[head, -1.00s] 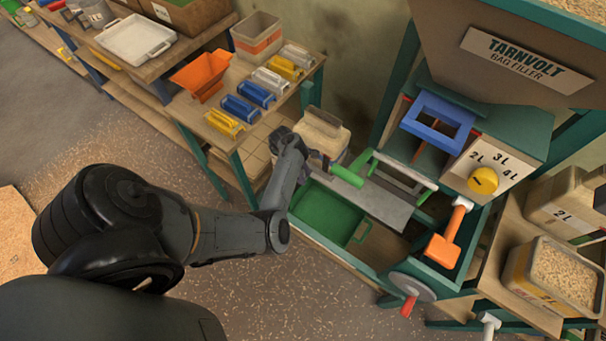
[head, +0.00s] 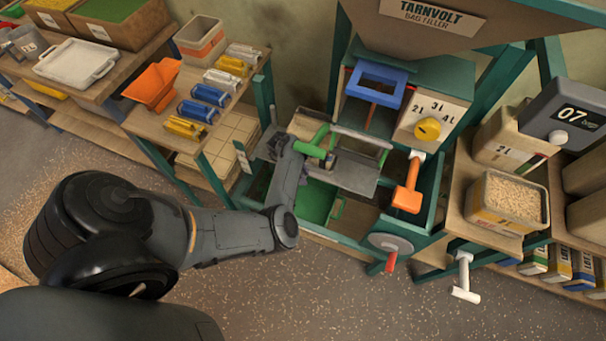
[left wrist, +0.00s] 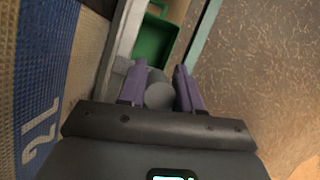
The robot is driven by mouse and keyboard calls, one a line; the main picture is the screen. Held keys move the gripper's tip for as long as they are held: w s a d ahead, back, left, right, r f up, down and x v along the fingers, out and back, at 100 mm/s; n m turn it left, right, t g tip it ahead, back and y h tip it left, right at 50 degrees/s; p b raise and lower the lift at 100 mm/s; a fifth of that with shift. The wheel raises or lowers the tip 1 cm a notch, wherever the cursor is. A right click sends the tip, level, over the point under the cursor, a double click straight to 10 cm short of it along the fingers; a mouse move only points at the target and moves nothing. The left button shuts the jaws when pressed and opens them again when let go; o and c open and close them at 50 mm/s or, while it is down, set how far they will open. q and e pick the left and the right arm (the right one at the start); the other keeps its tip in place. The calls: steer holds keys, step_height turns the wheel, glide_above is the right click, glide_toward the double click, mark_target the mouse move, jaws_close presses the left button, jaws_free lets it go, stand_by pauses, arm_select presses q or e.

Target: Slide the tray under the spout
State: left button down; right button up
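My left gripper (head: 284,150) is at the left end of the bag filler, by the green T-handle (head: 313,147). In the left wrist view its purple fingers (left wrist: 160,88) close around a grey round knob (left wrist: 159,95). A woven 2L bag (left wrist: 45,80) stands beside the knob; in the head view its pale top (head: 308,121) shows behind the T-handle. A pale rim (left wrist: 124,42), seemingly the tray's, runs between bag and knob; the rest of the tray is mostly hidden. The spout with its blue frame (head: 378,84) is up and right of the bag. My right gripper is out of view.
A grey plate (head: 352,176) lies right of the T-handle, below the spout. A green bin (head: 318,204) sits lower in the frame. An orange lever (head: 407,190) and a red-handled crank (head: 390,246) stand at the right.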

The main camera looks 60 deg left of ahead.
arm_select(q)
steer(key=c, duration=0.8)
jaws_free()
steer(key=shift+a, duration=0.1)
steer(key=shift+c, duration=0.2)
steer(key=p+v, duration=0.2)
steer(key=v, duration=0.3)
steer(key=shift+p, duration=0.35)
steer(key=s+a, duration=0.8)
steer(key=s, duration=0.1)
steer(key=shift+c, duration=0.3)
